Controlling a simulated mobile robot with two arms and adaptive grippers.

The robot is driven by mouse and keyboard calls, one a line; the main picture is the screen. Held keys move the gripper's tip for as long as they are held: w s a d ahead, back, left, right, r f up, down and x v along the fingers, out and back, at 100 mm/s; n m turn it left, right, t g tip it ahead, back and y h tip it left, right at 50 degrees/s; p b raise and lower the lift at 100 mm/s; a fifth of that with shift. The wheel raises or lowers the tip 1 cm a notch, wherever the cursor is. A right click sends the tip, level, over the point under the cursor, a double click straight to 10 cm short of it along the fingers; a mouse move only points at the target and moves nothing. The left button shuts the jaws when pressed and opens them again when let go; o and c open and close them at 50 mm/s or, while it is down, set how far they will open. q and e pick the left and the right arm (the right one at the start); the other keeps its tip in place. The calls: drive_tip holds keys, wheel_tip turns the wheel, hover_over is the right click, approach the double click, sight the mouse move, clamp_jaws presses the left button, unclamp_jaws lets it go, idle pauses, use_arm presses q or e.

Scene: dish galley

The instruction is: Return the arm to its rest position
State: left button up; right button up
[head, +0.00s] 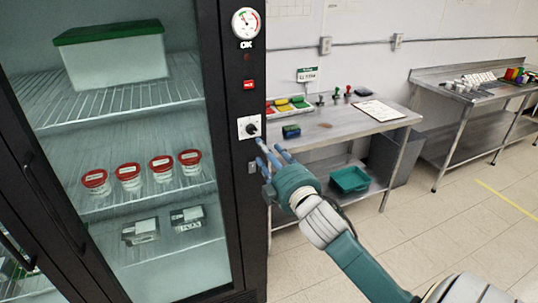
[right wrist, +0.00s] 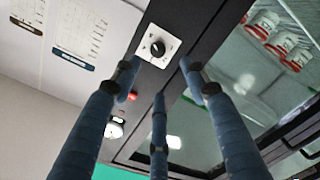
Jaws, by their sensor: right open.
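My right gripper (head: 266,158) is in front of the dark door frame of the glass-fronted cabinet (head: 228,150), just below a white plate with a black knob (head: 250,128). Its blue fingers are spread and hold nothing. In the right wrist view the open fingers (right wrist: 158,82) point toward the knob (right wrist: 159,48), which shows beyond them with a visible gap. How far the fingertips are from the frame is hard to tell. My left gripper is not in view.
The cabinet holds red-lidded tubs (head: 162,167) and a green-lidded box (head: 115,58). A steel table (head: 340,122) with a clipboard (head: 380,110) stands behind the arm, with a green bin (head: 350,180) on its lower shelf. Another steel bench (head: 450,90) is at right. The floor at right is open.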

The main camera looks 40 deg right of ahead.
drive_tip(key=shift+s, duration=0.25)
idle(0.3)
